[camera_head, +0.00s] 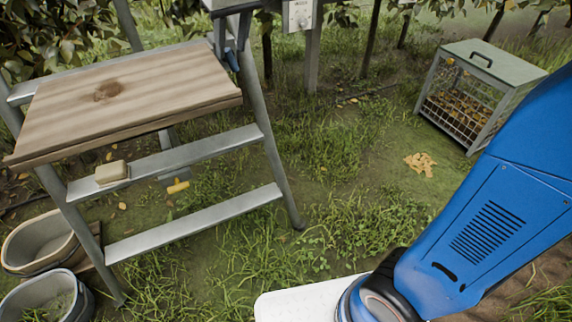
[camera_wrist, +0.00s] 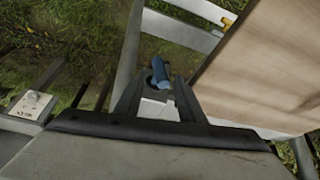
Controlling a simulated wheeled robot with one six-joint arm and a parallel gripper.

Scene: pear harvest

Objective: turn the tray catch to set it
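The tray catch is a small blue lever (camera_head: 232,61) at the right end of the step stand, beside the wooden tray (camera_head: 125,100). In the wrist view the blue catch (camera_wrist: 159,72) lies at the tips of my gripper (camera_wrist: 160,85), between the two fingers and nearer the right one. A gap shows between the fingers, so the gripper is open. I cannot tell whether a finger touches the catch. In the head view my gripper (camera_head: 232,38) points down just above the catch, partly cut off by the top edge. The tray's wooden board (camera_wrist: 255,65) is right of the fingers in the wrist view.
Buckets (camera_head: 40,243) stand at lower left. A control box (camera_head: 299,14) is on a post behind.

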